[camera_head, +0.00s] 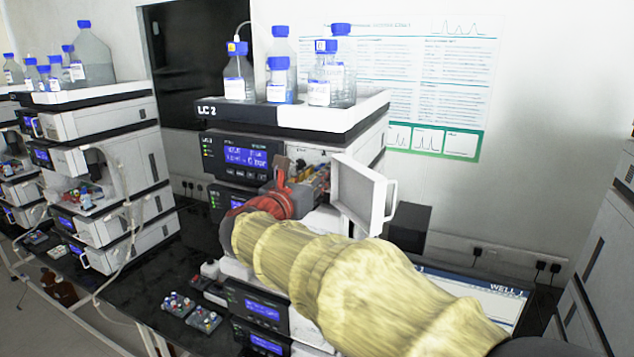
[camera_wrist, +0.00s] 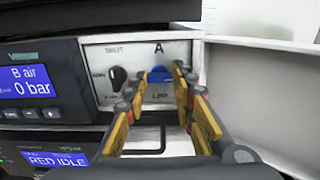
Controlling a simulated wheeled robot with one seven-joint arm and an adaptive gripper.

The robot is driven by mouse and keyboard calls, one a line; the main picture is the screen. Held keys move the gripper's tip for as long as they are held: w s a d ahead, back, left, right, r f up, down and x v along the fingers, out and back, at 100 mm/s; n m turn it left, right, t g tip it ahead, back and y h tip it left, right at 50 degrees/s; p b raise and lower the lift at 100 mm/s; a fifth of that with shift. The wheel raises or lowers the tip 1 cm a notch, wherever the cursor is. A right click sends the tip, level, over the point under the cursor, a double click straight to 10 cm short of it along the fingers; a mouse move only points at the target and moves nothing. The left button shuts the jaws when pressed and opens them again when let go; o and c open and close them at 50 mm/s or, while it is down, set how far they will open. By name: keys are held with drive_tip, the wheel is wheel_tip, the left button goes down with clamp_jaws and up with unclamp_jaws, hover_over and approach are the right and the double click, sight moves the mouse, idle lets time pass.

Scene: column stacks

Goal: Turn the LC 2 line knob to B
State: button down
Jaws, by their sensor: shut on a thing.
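The LC 2 stack (camera_head: 300,118) stands mid-frame in the head view, with its small door (camera_head: 362,193) swung open to the right. In the wrist view, a blue knob (camera_wrist: 158,71) sits on the white panel inside the opening, under a letter A. The small label below the knob is partly hidden and hard to read. My gripper (camera_wrist: 159,78) reaches straight in, with a finger on each side of the blue knob, shut on it. In the head view, my arm and wrist hide most of the opening and the knob.
A black knob (camera_wrist: 118,79) under SHUT sits left of the blue one. A display (camera_wrist: 37,84) reads "B air 0 bar"; a lower display (camera_wrist: 56,158) reads RED IDLE. The open door (camera_wrist: 265,95) stands close on the right. Blue-capped bottles (camera_head: 279,80) stand on top.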

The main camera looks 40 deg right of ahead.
drive_tip(key=shift+f, duration=0.1)
idle(0.4)
drive_tip(key=c, duration=1.5)
unclamp_jaws()
drive_tip(key=shift+w, duration=0.1)
drive_tip(key=v, duration=0.8)
drive_tip(key=shift+a, duration=0.1)
